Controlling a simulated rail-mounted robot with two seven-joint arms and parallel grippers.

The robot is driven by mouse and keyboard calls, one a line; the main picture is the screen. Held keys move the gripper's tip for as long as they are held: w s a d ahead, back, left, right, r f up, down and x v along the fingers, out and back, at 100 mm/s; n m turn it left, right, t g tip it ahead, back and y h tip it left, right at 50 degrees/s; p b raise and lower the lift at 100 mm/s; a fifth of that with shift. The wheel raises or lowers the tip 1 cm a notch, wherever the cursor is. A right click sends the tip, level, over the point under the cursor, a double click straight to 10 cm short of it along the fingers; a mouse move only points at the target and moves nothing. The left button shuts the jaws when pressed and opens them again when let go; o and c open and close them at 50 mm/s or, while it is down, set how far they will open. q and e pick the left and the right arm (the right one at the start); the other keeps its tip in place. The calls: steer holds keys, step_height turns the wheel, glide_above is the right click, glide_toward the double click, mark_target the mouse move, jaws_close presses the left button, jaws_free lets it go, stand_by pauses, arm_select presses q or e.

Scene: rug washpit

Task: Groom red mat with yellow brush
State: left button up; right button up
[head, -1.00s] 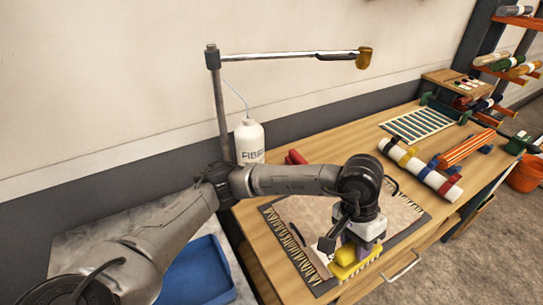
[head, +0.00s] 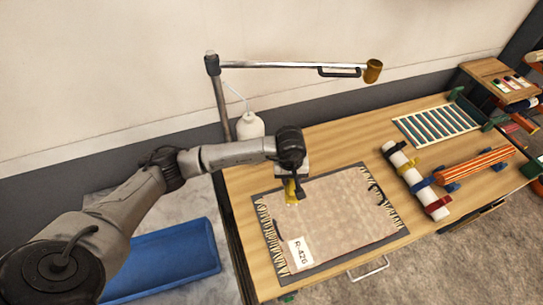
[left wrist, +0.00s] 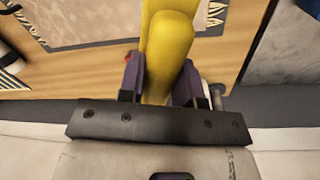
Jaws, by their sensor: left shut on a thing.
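A pale pinkish-beige mat (head: 340,215) with fringed short ends lies flat on a grey pad (head: 322,268) on the wooden bench; it does not look strongly red. My left gripper (head: 291,179) is over the mat's far left corner, shut on the yellow brush (head: 291,192). In the left wrist view the brush's yellow handle (left wrist: 167,45) sits between the two dark fingers (left wrist: 160,82). The bristles are hidden there, so I cannot tell whether they touch the mat. My right gripper is not in view.
A label card (head: 300,252) lies at the mat's near left corner. A white bottle (head: 249,126) stands behind the gripper, beneath a metal swing arm (head: 290,65). Rolled textiles (head: 415,180) and a striped rack (head: 437,123) lie right. A blue tub (head: 165,262) is on the left.

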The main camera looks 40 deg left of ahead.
arm_select(q)
steer(key=s+a+f+n+p, duration=0.2)
steer(key=a+f+n+p, duration=0.2)
steer(key=a+f, duration=0.1)
steer(key=shift+s+f+g+y, duration=0.3)
steer(key=shift+s, duration=0.1)
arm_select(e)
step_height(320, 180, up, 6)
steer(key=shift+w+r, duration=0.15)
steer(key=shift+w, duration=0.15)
arm_select(q)
steer(key=shift+a, duration=0.15)
